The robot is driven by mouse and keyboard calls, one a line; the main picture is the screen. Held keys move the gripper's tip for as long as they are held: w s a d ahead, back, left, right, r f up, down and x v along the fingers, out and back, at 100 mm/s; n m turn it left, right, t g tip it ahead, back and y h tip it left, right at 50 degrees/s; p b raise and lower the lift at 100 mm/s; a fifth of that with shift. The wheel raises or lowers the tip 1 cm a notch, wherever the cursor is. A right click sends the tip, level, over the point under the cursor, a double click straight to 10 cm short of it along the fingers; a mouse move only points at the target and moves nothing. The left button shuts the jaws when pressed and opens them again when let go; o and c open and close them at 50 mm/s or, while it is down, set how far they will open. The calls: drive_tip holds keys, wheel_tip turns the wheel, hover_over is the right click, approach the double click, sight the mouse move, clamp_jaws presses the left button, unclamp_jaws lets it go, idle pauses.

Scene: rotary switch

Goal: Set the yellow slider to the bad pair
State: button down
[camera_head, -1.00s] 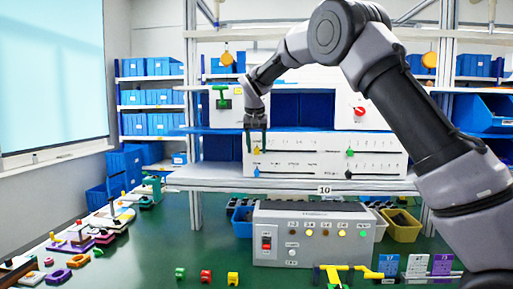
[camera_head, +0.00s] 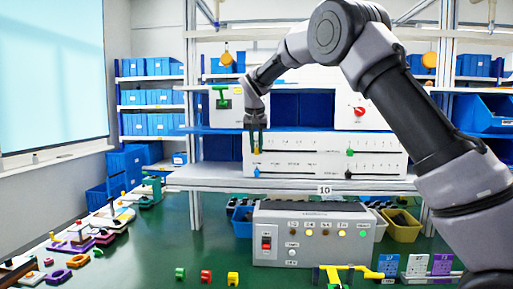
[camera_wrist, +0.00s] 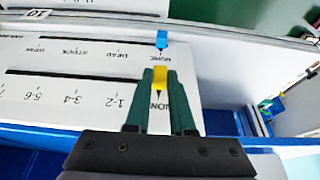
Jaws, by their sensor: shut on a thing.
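The yellow slider (camera_head: 257,151) is at the left end of the upper row on the white slider panel (camera_head: 310,162). My gripper (camera_head: 257,153) reaches down to it and is shut on it. In the wrist view, turned upside down, the yellow slider (camera_wrist: 160,78) is between my two dark green fingers (camera_wrist: 160,84). It stands at a mark lettered "NON", partly hidden by my gripper. Marks "1-2", "3-4" and "5-6" run along the same slot to the left in that view.
A blue slider (camera_wrist: 162,40) is close by in the other row. Green (camera_head: 350,153) and black (camera_head: 349,174) sliders sit on the panel's right half. A grey box (camera_head: 312,237) with a row of lamps stands below on the green table.

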idle(0.9)
drive_tip(key=d, duration=2.1)
drive_tip(key=shift+d, duration=0.15)
drive_tip(key=c, duration=0.8)
unclamp_jaws()
drive_tip(key=shift+d, duration=0.1)
drive_tip(key=shift+o, duration=0.2)
drive_tip(key=v, duration=1)
drive_tip(key=shift+s+r, duration=0.2)
drive_tip(key=shift+r, duration=0.15)
